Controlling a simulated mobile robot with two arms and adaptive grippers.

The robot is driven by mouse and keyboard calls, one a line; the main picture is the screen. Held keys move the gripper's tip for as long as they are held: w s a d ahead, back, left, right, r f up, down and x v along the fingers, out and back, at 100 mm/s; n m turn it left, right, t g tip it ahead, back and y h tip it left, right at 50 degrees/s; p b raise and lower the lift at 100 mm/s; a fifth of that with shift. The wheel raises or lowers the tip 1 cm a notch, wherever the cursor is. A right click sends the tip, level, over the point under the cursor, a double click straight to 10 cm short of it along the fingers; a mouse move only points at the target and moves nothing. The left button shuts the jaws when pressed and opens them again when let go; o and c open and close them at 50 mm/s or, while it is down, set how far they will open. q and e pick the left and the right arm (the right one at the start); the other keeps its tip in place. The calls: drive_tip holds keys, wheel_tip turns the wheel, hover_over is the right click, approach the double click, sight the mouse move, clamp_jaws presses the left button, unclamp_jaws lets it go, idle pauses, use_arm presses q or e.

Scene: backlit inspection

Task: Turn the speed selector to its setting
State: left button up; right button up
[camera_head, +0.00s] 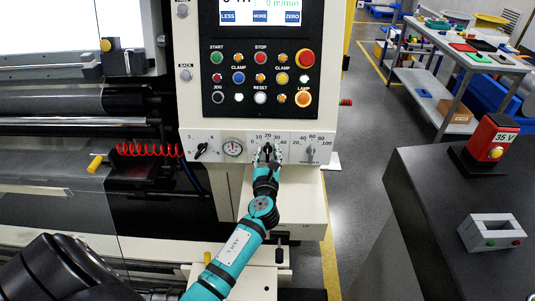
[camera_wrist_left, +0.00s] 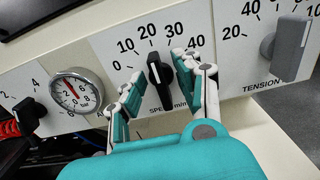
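The speed selector is a black knob (camera_wrist_left: 158,72) with a white pointer line, on a white panel with a scale from 0 to 40. Its pointer faces up, near the 20 to 30 marks. In the head view the selector (camera_head: 267,148) is partly covered by my gripper. My left gripper (camera_wrist_left: 160,80) is open, with one finger on each side of the knob. A gap shows between the left finger and the knob; the right finger is close, and I cannot tell if it touches. It also shows in the head view (camera_head: 267,157). My right gripper is not in view.
A round gauge (camera_wrist_left: 77,91) and a small black knob (camera_wrist_left: 28,112) are left of the selector. A grey tension knob (camera_wrist_left: 287,46) is to its right. Above is a button panel (camera_head: 260,79) with a screen. A dark cabinet (camera_head: 425,185) stands at right.

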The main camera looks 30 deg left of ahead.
use_arm(q)
clamp_jaws()
idle(0.4)
drive_tip(key=n+b, duration=0.1)
drive_tip(key=n, duration=0.2)
drive_tip(key=n+b, duration=0.1)
drive_tip(key=n, duration=0.2)
drive_tip(key=shift+s+a+f+n+b, duration=0.1)
drive_tip(key=shift+a+f+n+b, duration=0.05)
drive_tip(key=shift+n+b, duration=0.2)
drive_tip(key=n+b, duration=0.2)
drive_tip(key=n, duration=0.3)
drive_tip(key=shift+a, duration=0.1)
drive_tip(key=shift+n, duration=0.35)
